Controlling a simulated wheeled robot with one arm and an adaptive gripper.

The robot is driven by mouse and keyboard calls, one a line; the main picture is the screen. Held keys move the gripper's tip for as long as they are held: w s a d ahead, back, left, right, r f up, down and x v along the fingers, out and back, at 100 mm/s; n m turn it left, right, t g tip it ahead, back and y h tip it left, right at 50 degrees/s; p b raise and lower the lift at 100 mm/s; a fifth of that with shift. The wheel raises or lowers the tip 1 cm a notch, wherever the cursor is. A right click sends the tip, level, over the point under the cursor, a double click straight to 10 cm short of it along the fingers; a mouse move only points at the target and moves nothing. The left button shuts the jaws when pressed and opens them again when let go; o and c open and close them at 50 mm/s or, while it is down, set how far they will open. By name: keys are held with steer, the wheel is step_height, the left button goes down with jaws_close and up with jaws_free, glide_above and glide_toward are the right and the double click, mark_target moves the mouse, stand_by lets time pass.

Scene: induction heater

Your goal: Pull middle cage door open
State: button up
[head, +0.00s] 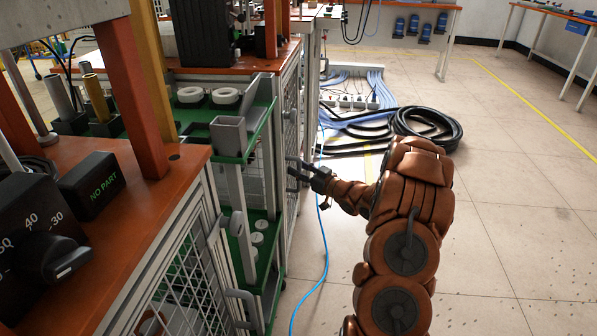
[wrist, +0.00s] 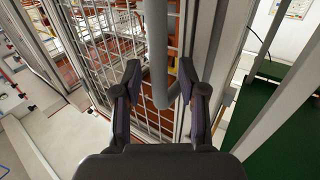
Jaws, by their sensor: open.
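The middle cage door (head: 291,115), a metal frame with wire mesh, stands at the centre of the head view, beyond the green shelves. In the wrist view its mesh (wrist: 105,45) fills the middle. A grey bar handle (wrist: 157,45) runs down between my fingers in the wrist view and bends near its lower end. My gripper (head: 294,169) is at the door in the head view, reaching in from the right. In the wrist view my gripper (wrist: 160,72) is open, with one finger on each side of the handle. Contact between fingers and handle cannot be told.
A nearer cage door (head: 185,275) with its own handle (head: 243,305) is at the lower left. Green shelves (head: 235,145) stand left of my gripper. A blue cable (head: 325,245) lies on the floor, and a black hose coil (head: 425,125) lies beyond my arm. The floor at right is clear.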

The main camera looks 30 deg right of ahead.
steer(key=shift+w, duration=0.15)
jaws_close()
stand_by(0.4)
